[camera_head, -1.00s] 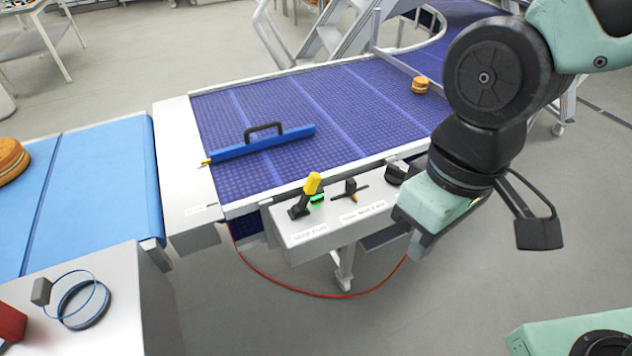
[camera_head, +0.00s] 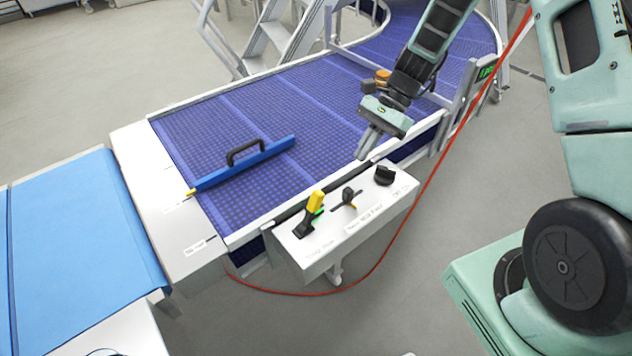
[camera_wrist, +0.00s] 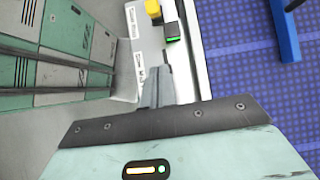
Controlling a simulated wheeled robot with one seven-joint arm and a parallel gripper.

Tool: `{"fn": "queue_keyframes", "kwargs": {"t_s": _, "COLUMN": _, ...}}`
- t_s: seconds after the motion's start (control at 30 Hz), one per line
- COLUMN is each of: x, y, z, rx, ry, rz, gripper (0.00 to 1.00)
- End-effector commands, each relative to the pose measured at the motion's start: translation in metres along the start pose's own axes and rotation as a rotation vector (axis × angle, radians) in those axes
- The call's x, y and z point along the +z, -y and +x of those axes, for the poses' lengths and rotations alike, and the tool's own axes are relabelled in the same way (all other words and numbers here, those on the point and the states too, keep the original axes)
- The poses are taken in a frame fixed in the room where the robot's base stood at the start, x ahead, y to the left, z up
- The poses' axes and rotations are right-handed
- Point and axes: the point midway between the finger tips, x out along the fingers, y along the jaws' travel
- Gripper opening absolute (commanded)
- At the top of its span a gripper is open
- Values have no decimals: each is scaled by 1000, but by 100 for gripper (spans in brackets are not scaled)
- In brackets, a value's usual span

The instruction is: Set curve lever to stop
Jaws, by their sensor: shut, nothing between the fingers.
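A lever with a yellow handle (camera_head: 315,199) stands on the left end of the white control box (camera_head: 309,259), with a green light beside it. The yellow handle (camera_wrist: 152,8) also shows at the top of the wrist view, beside the green light (camera_wrist: 172,39). A smaller black lever (camera_head: 348,195) in a slot sits mid-box, and a black knob (camera_head: 384,175) is at the right. The label print is too small to read surely. My gripper (camera_head: 363,155) is shut and empty, above the belt's near edge, behind the box and apart from the levers.
The box is fixed to the near side of a dark blue conveyor (camera_head: 340,110). A blue bar with a black handle (camera_head: 245,163) lies across this belt. An orange-brown round (camera_head: 383,76) is near my wrist. A red cable (camera_head: 375,262) hangs below the box.

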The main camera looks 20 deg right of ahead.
Motion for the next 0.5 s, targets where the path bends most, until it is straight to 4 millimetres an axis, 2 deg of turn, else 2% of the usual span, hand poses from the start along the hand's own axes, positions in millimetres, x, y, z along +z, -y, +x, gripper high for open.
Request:
{"fn": "queue_keyframes", "kwargs": {"t_s": 0.37, "x": -3, "y": 0, "z": 0, "rx": -4, "ry": 3, "rz": 14, "gripper": 0}}
{"fn": "queue_keyframes", "kwargs": {"t_s": 0.5, "x": -2, "y": 0, "z": 7, "rx": -2, "ry": 5, "rz": 14, "gripper": 0}}
